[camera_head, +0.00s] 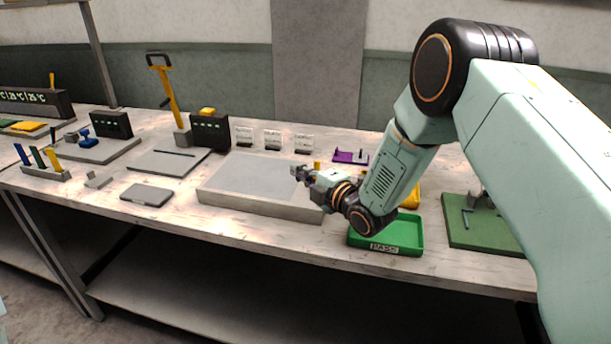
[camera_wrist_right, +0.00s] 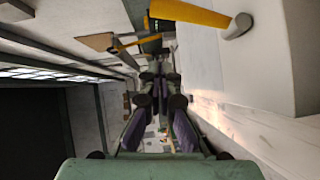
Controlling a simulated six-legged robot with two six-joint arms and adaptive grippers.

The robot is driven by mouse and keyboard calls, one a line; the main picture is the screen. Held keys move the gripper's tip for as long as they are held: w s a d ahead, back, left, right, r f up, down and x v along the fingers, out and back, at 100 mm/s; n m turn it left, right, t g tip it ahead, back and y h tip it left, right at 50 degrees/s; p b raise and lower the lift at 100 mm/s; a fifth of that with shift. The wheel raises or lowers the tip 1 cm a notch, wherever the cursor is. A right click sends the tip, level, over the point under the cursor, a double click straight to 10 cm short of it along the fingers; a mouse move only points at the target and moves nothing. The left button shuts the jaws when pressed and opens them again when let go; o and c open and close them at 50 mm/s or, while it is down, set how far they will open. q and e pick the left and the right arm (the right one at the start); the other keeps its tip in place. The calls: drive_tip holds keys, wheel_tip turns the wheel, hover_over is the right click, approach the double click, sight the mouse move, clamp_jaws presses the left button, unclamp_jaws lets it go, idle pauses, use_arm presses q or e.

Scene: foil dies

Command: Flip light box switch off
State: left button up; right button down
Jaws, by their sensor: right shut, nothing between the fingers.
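The light box (camera_head: 215,197) is a low pale box with a flat grey top panel, which looks dull, in the middle of the bench. My right gripper (camera_head: 300,173) is shut and empty at the box's right end, by its upper right part. In the right wrist view the gripper (camera_wrist_right: 158,80) points away, its fingers together. A large pale block, likely the light box (camera_wrist_right: 265,60), fills the right side there. A yellow lever with a grey end (camera_wrist_right: 190,13) is beside it; I cannot tell if this is the switch. My left gripper is not in view.
A green tray marked PASS (camera_head: 400,235) stands at the front, below my right forearm. A purple holder (camera_head: 350,157) and several small clear stands are behind. A green board (camera_head: 470,235) is at right. A dark flat plate (camera_head: 147,194) lies left of the box.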

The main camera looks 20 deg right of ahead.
drive_tip(key=shift+w+a, duration=0.1)
drive_tip(key=shift+a, duration=0.2)
drive_tip(key=r+v, duration=0.1)
drive_tip(key=v, duration=0.9)
drive_tip(key=shift+d+p, duration=0.2)
drive_tip(key=shift+p, duration=0.15)
